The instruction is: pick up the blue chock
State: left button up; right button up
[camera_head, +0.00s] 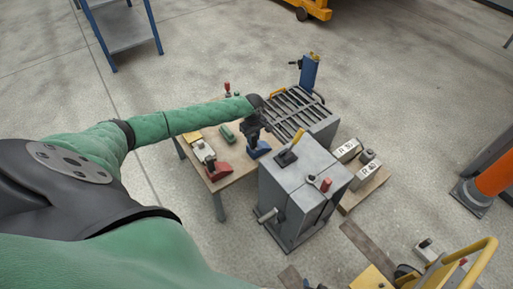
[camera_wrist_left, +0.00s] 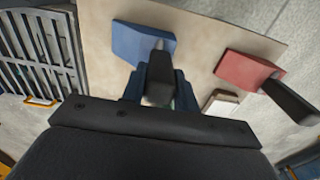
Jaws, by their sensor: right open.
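The blue chock (camera_head: 259,149) is a blue block with a dark upright handle at the right part of the wooden table (camera_head: 231,179). In the left wrist view the blue chock (camera_wrist_left: 140,42) shows with its dark handle pointing at the camera. My left gripper (camera_head: 254,128) is right above it. In the left wrist view its fingers (camera_wrist_left: 160,90) lie close on both sides of the handle and look shut on it. The block looks at table level; I cannot tell whether it touches. My right gripper is not in view.
A green item (camera_head: 226,133) lies on the table. A slatted grey mould (camera_head: 290,104) and a grey cabinet (camera_head: 306,176) stand close on the right.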

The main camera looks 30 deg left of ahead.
pick_arm(q)
grip_shut()
